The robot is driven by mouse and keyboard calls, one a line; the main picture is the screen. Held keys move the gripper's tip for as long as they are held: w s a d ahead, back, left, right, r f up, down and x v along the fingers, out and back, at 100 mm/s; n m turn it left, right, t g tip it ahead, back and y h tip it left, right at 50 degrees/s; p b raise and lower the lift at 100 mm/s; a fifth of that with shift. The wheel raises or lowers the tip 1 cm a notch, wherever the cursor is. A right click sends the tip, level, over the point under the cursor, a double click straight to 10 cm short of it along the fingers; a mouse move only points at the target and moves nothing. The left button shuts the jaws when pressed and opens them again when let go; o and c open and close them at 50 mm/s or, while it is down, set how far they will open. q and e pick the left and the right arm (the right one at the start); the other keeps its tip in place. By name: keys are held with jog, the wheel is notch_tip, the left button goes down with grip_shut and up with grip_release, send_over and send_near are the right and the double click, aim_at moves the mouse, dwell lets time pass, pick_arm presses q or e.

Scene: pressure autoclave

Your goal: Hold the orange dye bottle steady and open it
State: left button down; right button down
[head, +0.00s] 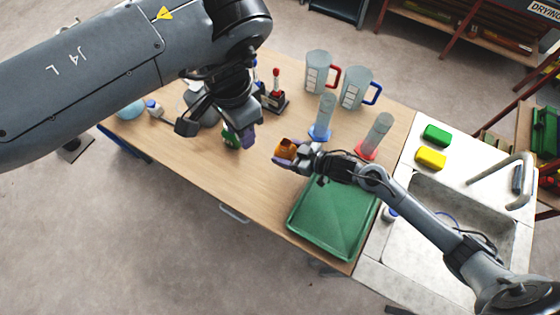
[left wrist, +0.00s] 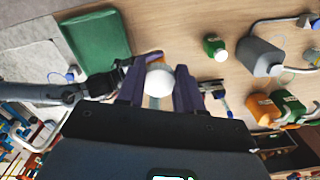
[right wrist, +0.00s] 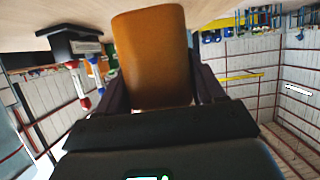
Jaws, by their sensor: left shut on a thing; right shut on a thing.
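The orange dye bottle (head: 286,149) is held above the table by my right gripper (head: 296,158). In the right wrist view the orange bottle (right wrist: 152,58) fills the space between the two shut fingers. No cap shows on it there. My left gripper (head: 246,136) is left of the bottle in the head view, with a gap between them. In the left wrist view a round white cap (left wrist: 159,82) sits between the purple fingers of the left gripper (left wrist: 162,92). The cap is hidden in the head view.
A green bottle (head: 229,140) stands just beside my left gripper. A green tray (head: 330,245) lies below my right arm. Two measuring cylinders (head: 324,116) and (head: 378,130) and two jugs (head: 317,72) and (head: 357,88) stand behind. The front middle of the table is clear.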

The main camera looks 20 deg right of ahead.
jog(key=shift+a+f, duration=0.3)
jog(key=shift+a, duration=0.25)
jog(key=shift+a+f, duration=0.25)
jog(key=shift+a, duration=0.25)
pick_arm(q)
jog(key=shift+f, duration=0.2)
pick_arm(e)
jog(key=shift+f, duration=2.05)
jog(key=shift+f, duration=0.15)
jog(key=shift+c, duration=0.6)
grip_release()
